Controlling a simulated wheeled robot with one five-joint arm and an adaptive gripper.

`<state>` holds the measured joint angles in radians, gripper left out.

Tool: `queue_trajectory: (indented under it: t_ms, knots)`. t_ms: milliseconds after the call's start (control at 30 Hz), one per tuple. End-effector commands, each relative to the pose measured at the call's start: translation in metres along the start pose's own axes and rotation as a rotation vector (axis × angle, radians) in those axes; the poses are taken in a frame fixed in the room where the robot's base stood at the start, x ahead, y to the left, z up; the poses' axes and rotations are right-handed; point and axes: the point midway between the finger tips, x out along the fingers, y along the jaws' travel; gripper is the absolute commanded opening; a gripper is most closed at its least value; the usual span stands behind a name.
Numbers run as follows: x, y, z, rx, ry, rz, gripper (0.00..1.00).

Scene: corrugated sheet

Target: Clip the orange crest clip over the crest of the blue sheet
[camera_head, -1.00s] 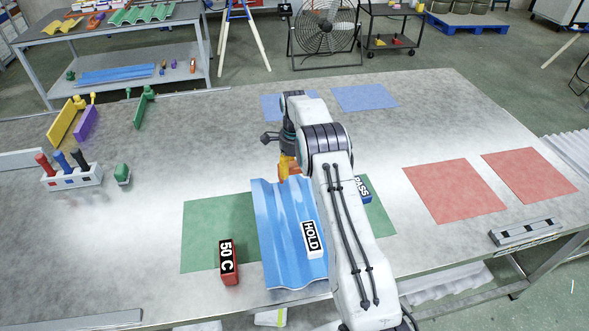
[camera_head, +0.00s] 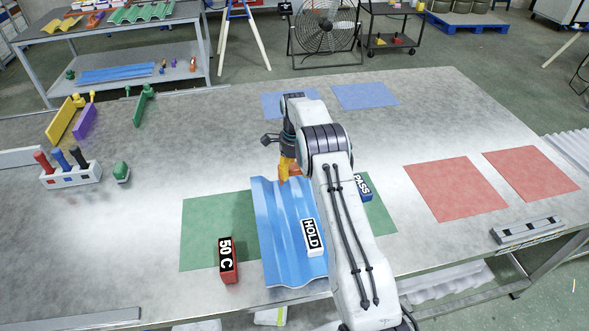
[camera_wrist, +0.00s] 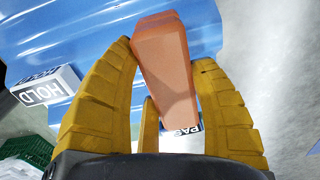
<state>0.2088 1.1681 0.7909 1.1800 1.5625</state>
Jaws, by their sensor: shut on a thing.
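The blue corrugated sheet (camera_head: 283,238) lies on the green mat (camera_head: 213,225) on the table. My gripper (camera_head: 287,170) is at the far end of the sheet, pointing down. In the wrist view my gripper (camera_wrist: 165,90) has its yellow fingers shut on the orange crest clip (camera_wrist: 165,70), which stands out past the fingertips in front of the blue sheet (camera_wrist: 70,30). In the head view the clip is hard to tell from the fingers. Whether the clip touches the sheet I cannot tell.
A white HOLD block (camera_head: 313,237) sits on the sheet. A red 50 C block (camera_head: 228,260) stands to its left, and a blue PASS block (camera_head: 363,188) to its right, partly behind my arm. A tool holder (camera_head: 72,176) and green knob (camera_head: 122,172) are at left. Red mats (camera_head: 455,190) lie at right.

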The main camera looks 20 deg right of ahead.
Motion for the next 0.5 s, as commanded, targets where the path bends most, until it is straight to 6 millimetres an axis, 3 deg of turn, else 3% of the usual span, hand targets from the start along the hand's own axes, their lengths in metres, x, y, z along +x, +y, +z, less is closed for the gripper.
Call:
queue_trajectory:
  t_ms: [500]
  knots:
    - [0.048, 0.0, 0.0, 0.0, 0.0, 0.001, 0.19]
